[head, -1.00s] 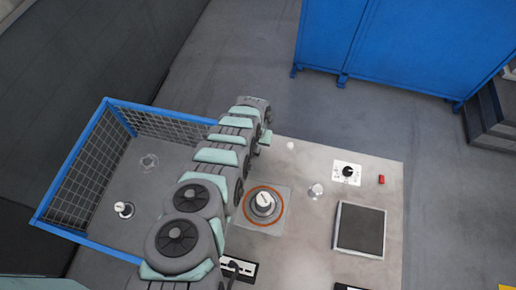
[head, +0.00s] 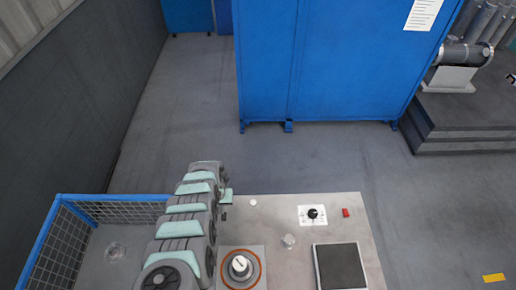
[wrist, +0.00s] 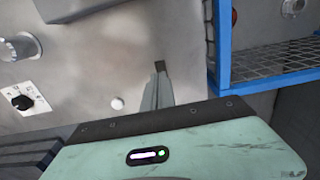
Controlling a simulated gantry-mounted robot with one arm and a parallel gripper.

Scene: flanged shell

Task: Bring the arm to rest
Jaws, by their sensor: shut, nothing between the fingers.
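My arm (head: 185,225) reaches from the bottom of the head view over the seam between the grey worktable (head: 290,215) and the blue-framed mesh crate (head: 110,197). My gripper shows in the wrist view (wrist: 160,68) as narrow fingers together, with nothing visible between them. It points at bare table surface near the crate's blue edge; whether it touches the surface I cannot tell. In the head view the fingers are hidden or too small to make out. A pale flanged part (head: 239,265) sits inside an orange ring on the table, just right of my arm.
The table also carries a dial (head: 312,214), a red button (head: 346,212), a small metal post (head: 288,240) and a dark square pad (head: 340,266). A tall blue cabinet (head: 330,70) stands behind. Open floor (head: 160,120) lies between the cabinet and the table.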

